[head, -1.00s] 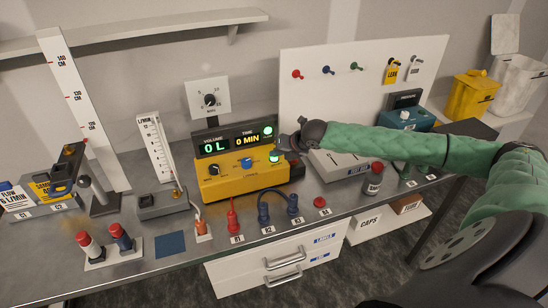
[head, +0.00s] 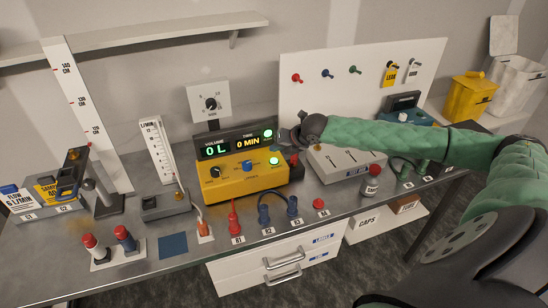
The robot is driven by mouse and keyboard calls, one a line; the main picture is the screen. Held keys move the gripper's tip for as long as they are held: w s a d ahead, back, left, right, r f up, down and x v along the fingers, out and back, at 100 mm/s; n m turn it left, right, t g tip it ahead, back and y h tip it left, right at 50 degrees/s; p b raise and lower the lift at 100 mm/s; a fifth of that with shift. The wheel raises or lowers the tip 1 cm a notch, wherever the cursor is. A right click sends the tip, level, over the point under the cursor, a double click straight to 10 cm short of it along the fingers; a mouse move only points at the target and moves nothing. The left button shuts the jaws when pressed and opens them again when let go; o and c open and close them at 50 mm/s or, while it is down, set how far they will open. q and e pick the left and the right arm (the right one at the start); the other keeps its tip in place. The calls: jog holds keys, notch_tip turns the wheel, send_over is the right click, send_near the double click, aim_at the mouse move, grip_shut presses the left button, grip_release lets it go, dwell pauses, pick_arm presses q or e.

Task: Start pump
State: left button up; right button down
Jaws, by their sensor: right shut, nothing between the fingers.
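The yellow pump box (head: 236,186) stands on the bench with a blue knob, a black dial and a round green button (head: 273,161) on its sloped front. Its black display (head: 235,142) reads volume 0 L and time 0 min, with a lit green light (head: 268,134) at the right end. My right gripper (head: 284,138) is shut and empty, beside the right end of the display, above and right of the green button. It looks apart from the button; contact with the display edge cannot be told. My left gripper is not in view.
A grey tray box (head: 345,166) lies below my right forearm. Red and blue connectors (head: 233,219) stand along the bench front. A flow meter (head: 156,152) stands left of the pump. A pegboard (head: 330,95) with hooks and tags is behind.

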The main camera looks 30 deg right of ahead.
jog(key=shift+r+p, duration=0.9)
jog(key=shift+r, duration=0.45)
